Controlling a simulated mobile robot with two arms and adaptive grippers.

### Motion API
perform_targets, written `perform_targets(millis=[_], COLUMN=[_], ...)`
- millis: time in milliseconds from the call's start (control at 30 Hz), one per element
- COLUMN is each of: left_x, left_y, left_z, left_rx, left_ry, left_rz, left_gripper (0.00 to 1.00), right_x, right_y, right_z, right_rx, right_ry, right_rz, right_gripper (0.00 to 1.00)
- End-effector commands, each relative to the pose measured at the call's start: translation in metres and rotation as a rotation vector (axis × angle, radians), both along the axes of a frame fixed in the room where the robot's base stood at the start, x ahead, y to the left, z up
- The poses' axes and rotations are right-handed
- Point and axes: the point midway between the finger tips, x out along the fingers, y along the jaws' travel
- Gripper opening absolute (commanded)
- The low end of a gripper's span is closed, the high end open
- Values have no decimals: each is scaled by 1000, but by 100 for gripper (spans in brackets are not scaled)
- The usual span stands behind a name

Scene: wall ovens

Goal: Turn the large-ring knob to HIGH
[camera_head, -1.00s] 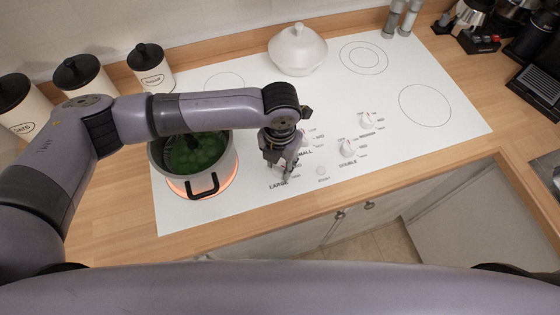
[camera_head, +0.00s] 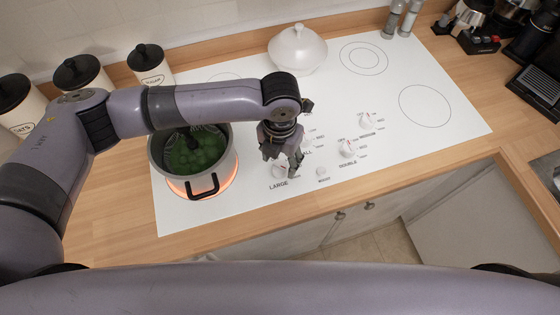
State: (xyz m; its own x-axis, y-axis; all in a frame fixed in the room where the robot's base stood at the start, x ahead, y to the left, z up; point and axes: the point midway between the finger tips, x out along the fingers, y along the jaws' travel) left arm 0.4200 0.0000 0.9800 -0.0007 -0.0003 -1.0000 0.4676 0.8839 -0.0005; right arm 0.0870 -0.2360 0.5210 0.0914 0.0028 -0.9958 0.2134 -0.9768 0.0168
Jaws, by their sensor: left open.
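The large-ring knob (camera_head: 279,171) is a white dial just above the word LARGE on the white cooktop (camera_head: 240,204). It is partly hidden by my left gripper (camera_head: 281,164), which points down over the knob area with its fingers apart. I cannot tell whether a finger touches the knob, and the knob's pointer is hard to read. A pot (camera_head: 214,170) with green contents stands on a glowing orange ring at the left of the cooktop. My right gripper is not in view.
More knobs (camera_head: 347,148) stand to the right of the gripper. A white lidded pot (camera_head: 297,50) sits at the back. Canisters (camera_head: 152,68) line the wall at the left. The right part of the cooktop is clear.

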Motion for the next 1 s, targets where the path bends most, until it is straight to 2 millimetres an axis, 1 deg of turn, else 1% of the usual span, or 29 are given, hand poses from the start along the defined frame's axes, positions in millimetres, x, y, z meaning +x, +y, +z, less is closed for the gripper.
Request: perform_targets(millis=[33, 200, 300, 400, 500, 600, 1000], left_x=[1, 1, 1, 1, 0, 0, 0], left_y=[0, 0, 0, 0, 0, 0, 0], left_z=[12, 49, 68, 83, 91, 95, 96], left_rx=[-1, -1, 0, -1, 0, 1, 0], left_ry=[-5, -5, -4, -3, -1, 0, 0], left_rz=[0, -1, -1, 0, -1, -1, -1], left_gripper=[52, 52, 52, 52, 52, 52, 52], right_x=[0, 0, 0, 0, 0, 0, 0], right_y=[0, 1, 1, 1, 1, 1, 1], right_z=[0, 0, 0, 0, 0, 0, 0], right_rx=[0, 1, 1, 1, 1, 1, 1], right_ry=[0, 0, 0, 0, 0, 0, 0], right_rz=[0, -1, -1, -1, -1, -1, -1], right_gripper=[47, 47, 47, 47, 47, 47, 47])
